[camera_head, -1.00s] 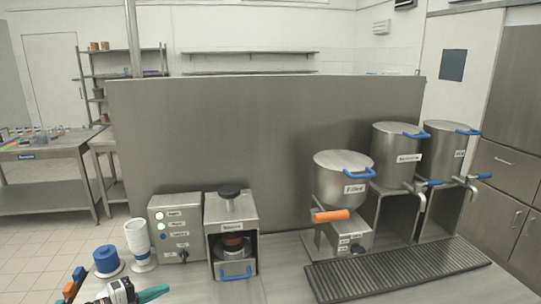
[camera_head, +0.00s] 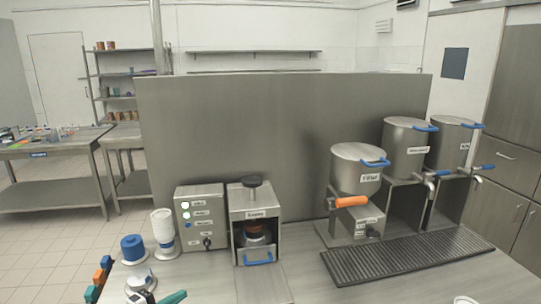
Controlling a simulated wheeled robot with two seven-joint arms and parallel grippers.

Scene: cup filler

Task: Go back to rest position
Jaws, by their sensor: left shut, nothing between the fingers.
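My left gripper (camera_head: 142,297) shows at the bottom edge on the left, mostly cut off by the frame. It is shut and empty, low in front of the blue cylinder (camera_head: 132,247) and the stack of white cups (camera_head: 163,228), apart from both. A teal piece (camera_head: 173,297) shows beside it; I cannot tell whether it belongs to the gripper. My right gripper is not in view.
A grey control box (camera_head: 201,222) and a press-like machine (camera_head: 256,215) stand on the counter. A filler (camera_head: 357,170) with an orange handle stands right, behind a drip grate (camera_head: 415,258). Orange and blue pieces (camera_head: 100,276) are at the left front. The counter's middle front is clear.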

